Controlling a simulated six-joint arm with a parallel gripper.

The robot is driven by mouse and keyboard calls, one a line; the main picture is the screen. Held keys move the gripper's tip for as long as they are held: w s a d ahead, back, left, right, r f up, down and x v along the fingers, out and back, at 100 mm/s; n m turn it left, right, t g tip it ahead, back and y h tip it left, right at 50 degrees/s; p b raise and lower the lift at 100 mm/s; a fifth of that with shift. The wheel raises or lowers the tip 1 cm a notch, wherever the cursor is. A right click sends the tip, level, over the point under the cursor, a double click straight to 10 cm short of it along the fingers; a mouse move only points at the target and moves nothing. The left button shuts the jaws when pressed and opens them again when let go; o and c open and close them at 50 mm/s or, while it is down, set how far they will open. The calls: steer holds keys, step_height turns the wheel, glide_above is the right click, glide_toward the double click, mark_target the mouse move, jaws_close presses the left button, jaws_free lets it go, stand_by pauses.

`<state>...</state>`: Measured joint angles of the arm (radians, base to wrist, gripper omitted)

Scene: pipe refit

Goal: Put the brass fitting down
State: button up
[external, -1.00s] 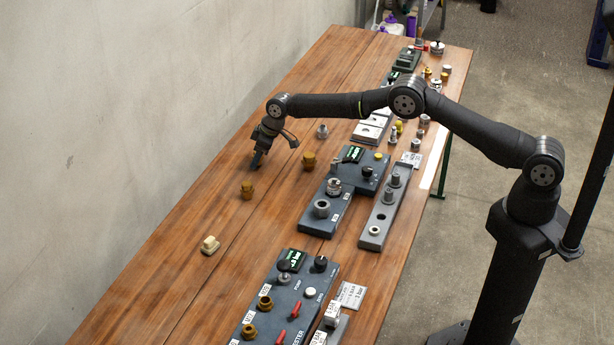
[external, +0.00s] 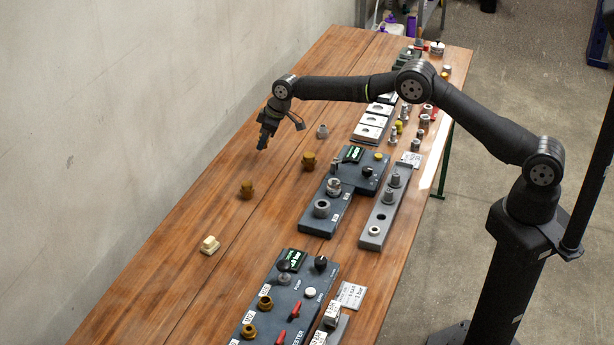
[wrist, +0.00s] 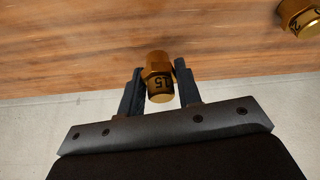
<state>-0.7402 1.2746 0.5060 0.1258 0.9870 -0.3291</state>
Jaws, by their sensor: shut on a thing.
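My gripper (wrist: 160,82) is shut on a brass fitting (wrist: 157,70) in the wrist view. In the external view my gripper (external: 263,142) is over the far left part of the bench, close to the wall, and the held fitting cannot be made out there. Two other brass fittings stand on the wood, one nearer the camera (external: 246,190) and one to the right (external: 308,161).
A second brass fitting (wrist: 301,16) shows at the wrist view's top right corner. A grey fitting (external: 322,131) and a cream block (external: 210,245) stand on the bench (external: 190,290). Dark test units (external: 326,220) line its right side. Wood left of my gripper is clear.

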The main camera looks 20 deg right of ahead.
steer(key=w+d+r, duration=0.2)
steer(key=d+r, duration=0.4)
steer(key=d, duration=0.3)
steer(key=s+a+n, duration=0.1)
steer(key=s+a, duration=0.3)
steer(key=s, duration=0.5)
steer(key=s+a+n+g, duration=0.1)
steer(key=s+a, duration=0.4)
steer(key=s, duration=0.5)
steer(key=s+a+n, duration=0.2)
steer(key=s+a, duration=0.2)
steer(key=s, duration=0.6)
steer(key=shift+s+a+n+g+y, duration=0.25)
steer(key=shift+a+n+g+y, duration=0.05)
steer(key=shift+g+y, duration=0.1)
steer(key=s+a+f, duration=0.4)
steer(key=a, duration=0.1)
steer(key=s+a+f, duration=0.2)
steer(key=a, duration=0.1)
steer(key=shift+s+a+f, duration=0.25)
steer(key=shift+s+f, duration=0.05)
steer(key=shift+s, duration=0.05)
steer(key=shift+s+a+f, duration=0.25)
steer(key=shift+a+f, duration=0.05)
steer(key=shift+f, duration=1.95)
